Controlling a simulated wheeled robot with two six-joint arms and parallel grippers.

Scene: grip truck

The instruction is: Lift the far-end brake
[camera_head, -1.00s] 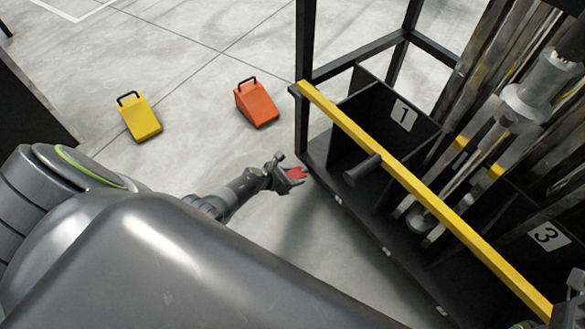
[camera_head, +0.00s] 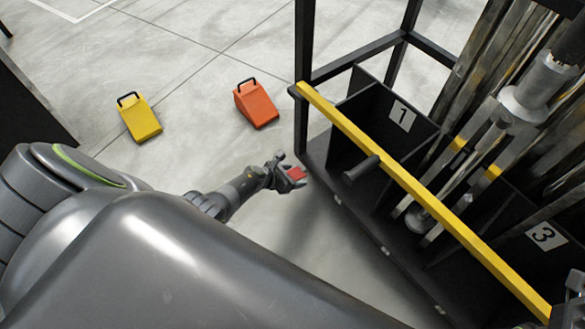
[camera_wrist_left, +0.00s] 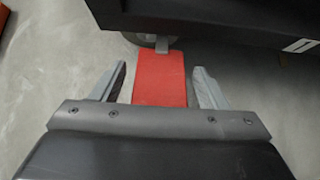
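The far-end brake is a red pedal (camera_head: 297,174) low at the far-left corner of the black truck. In the left wrist view the red pedal (camera_wrist_left: 160,78) extends toward me from a grey bracket under the truck's dark edge. My left gripper (camera_head: 291,172) is at the pedal. In the left wrist view its two fingers (camera_wrist_left: 161,82) stand apart, one on each side of the pedal, with floor visible in the gaps. The gripper covers part of the pedal in the head view.
The black truck frame (camera_head: 303,60) has a yellow bar (camera_head: 420,190) with a dark handle (camera_head: 361,169). It carries metal parts in numbered compartments. An orange wheel chock (camera_head: 257,104) and a yellow one (camera_head: 139,118) lie on open floor at the left.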

